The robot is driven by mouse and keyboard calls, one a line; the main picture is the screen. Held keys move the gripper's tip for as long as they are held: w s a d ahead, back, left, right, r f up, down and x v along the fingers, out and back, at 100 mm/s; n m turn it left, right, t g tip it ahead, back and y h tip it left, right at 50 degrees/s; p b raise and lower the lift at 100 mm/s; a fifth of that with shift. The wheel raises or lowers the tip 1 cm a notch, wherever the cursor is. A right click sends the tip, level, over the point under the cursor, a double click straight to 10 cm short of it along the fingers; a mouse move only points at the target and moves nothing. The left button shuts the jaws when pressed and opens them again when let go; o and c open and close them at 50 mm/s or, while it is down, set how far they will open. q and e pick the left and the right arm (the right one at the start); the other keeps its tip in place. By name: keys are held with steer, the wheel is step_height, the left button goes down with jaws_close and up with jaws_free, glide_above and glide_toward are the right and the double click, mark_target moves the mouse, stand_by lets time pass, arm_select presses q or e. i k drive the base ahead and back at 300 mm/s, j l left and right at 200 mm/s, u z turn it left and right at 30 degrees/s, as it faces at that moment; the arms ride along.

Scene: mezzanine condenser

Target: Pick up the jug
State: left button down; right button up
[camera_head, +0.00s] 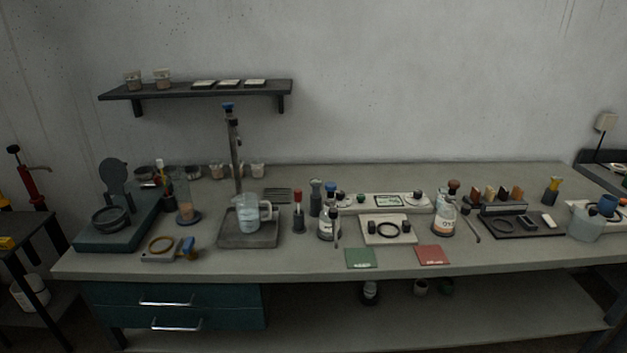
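A clear jug (246,214) with a pale handle on its right side stands upright on a dark square base plate (262,239), left of the middle of the workbench. It seems to hold a pale bluish liquid. A vertical stand rod (235,155) with a blue top rises just behind it. Another translucent vessel (586,226) stands near the bench's right end; I cannot tell whether it is a jug. Neither of my grippers shows in the head view.
The grey workbench (310,262) has free room along its front edge left of the green mat (361,258). Bottles (327,228) and a dark red-topped tool (298,213) stand right of the jug. A blue-handled tool (185,248) lies to its left. A wall shelf (200,89) hangs above.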

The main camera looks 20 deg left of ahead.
mark_target(254, 213)
steer(key=u, duration=1.2)
